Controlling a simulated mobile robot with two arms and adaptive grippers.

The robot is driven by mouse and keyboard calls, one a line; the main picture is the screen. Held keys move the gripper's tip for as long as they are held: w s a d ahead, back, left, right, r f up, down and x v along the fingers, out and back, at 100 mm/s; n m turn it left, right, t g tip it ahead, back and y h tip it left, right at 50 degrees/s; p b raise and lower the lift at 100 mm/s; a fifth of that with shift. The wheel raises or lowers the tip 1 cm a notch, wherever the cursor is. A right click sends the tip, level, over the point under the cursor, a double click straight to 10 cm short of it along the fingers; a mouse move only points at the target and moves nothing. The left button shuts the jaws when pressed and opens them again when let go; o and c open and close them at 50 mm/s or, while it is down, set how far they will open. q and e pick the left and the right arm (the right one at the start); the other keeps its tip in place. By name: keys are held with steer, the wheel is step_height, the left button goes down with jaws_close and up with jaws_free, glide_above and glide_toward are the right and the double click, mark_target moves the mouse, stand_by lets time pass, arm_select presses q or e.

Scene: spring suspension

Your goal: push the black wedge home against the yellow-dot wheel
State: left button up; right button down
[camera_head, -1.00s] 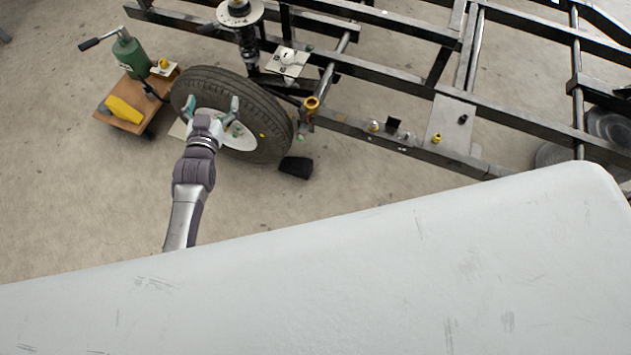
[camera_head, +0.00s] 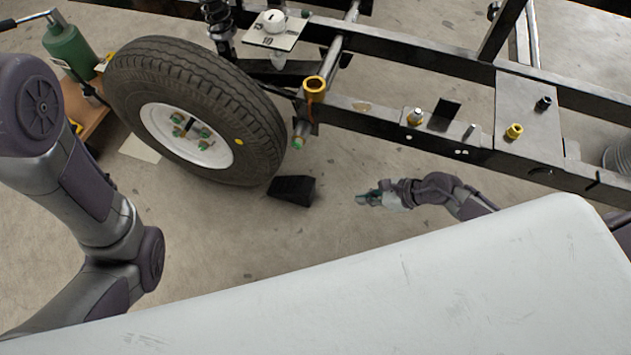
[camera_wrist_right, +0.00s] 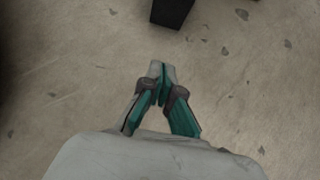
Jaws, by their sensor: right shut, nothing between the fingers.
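The black wedge (camera_head: 292,190) lies on the floor just right of the yellow-dot wheel (camera_head: 262,120), close to the lower side of its tyre. I cannot tell whether the two touch. The yellow dot shows on the tyre's side wall. My right gripper (camera_head: 360,199) is low over the floor, right of the wedge, with a gap of bare floor between them. Its fingers are shut and empty. In the right wrist view the shut fingertips (camera_wrist_right: 161,68) point toward the wedge (camera_wrist_right: 172,10), which is cut off by the top edge. My left arm fills the left side; its gripper is out of view.
The dark chassis frame (camera_head: 430,75) with yellow fittings runs above the right gripper. A green jack (camera_head: 68,48) stands on a wooden board at the upper left. A large pale surface (camera_head: 350,285) covers the foreground. Floor between gripper and wedge is clear.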

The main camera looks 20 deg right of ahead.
mark_target(313, 197)
steer(key=shift+w+f, duration=0.25)
steer(key=shift+w, duration=0.1)
steer(key=shift+w+a+f+b, duration=0.15)
steer(key=shift+w+a+b, duration=0.05)
steer(key=shift+b, duration=0.15)
steer(key=b+x, duration=0.6)
steer(key=x, duration=0.3)
steer(key=shift+a+f+b, duration=0.25)
steer(key=shift+f+b, duration=0.15)
steer(key=shift+w+a+r+b, duration=0.15)
steer(key=shift+w+a+b, duration=0.2)
steer(key=shift+a, duration=0.15)
steer(key=shift+w+a+r+b, duration=0.15)
steer(key=shift+w+a+b, duration=0.2)
steer(key=shift+a, duration=0.2)
steer(key=shift+w+a+r, duration=0.1)
steer(key=shift+w+a, duration=0.2)
steer(key=shift+a, duration=0.1)
steer(key=shift+r, duration=0.1)
